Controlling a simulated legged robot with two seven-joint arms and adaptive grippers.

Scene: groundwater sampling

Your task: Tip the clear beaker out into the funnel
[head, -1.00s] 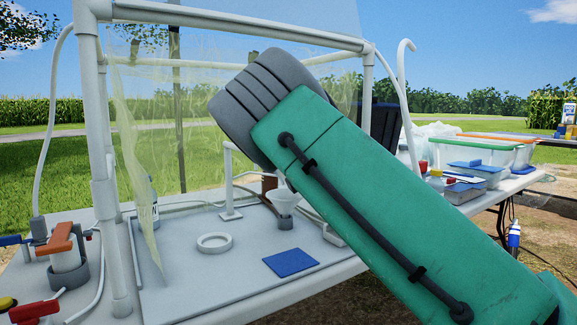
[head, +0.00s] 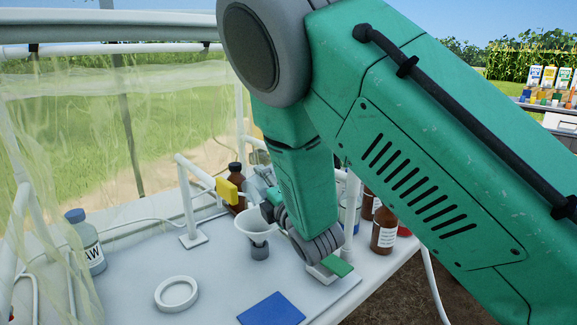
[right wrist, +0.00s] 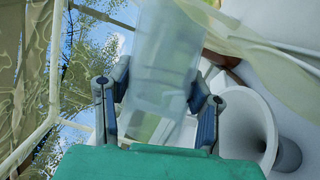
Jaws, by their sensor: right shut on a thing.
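The clear beaker (right wrist: 162,62) shows between the two fingers of my right gripper (right wrist: 160,108) in the right wrist view. The gripper is shut on it, and the beaker appears tilted relative to the funnel. In the head view the beaker (head: 262,184) is a small pale shape, partly hidden by my right gripper (head: 271,207). The white funnel (head: 252,226) stands in a grey holder on the bench, just left of and below the gripper. It also shows beside the right finger in the right wrist view (right wrist: 248,122). Whether liquid leaves the beaker cannot be told. My left gripper is out of view.
Brown bottles (head: 384,232) stand on the right. A white ring (head: 176,293), a blue mat (head: 271,310) and a labelled bottle (head: 86,243) are on the bench, beside a thin clear curtain (head: 60,130).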

